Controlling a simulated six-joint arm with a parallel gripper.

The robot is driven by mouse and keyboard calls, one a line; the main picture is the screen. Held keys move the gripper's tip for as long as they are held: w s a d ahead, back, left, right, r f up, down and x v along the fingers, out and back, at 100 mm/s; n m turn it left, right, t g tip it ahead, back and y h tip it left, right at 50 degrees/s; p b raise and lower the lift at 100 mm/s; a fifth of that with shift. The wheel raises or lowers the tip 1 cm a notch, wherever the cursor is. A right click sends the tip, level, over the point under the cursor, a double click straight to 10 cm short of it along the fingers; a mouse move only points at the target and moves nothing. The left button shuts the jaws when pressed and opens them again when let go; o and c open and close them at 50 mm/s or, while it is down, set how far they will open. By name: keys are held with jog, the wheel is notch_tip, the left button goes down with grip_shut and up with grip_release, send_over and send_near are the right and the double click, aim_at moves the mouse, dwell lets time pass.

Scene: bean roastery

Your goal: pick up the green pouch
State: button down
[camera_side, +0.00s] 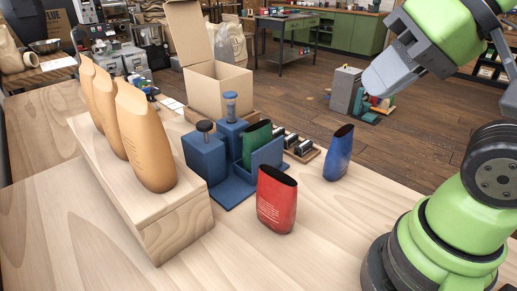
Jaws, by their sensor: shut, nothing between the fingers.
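The green pouch (257,141) stands upright within the blue fixture (229,190). Its top and upper part show; a blue wall hides its lower part. My gripper (378,88) is up at the right, well above the table and apart from the pouch. It is shut and empty.
A red pouch (276,200) stands in front of the fixture, a blue pouch (338,155) to its right. Several tan bags (146,140) stand on a wooden block (171,221) at left. An open cardboard box (218,90) is behind. The front table (235,262) is clear.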

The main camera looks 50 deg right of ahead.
grip_release()
jog(key=n+g+h, duration=0.2)
jog(key=n+g, duration=0.2)
jog(key=g, duration=0.3)
send_over(258, 134)
notch_tip(258, 134, down, 16)
jog(key=shift+w+f, duration=0.1)
jog(key=shift+f, duration=0.1)
jog(key=shift+d+f, duration=0.1)
jog(key=shift+f, duration=2.85)
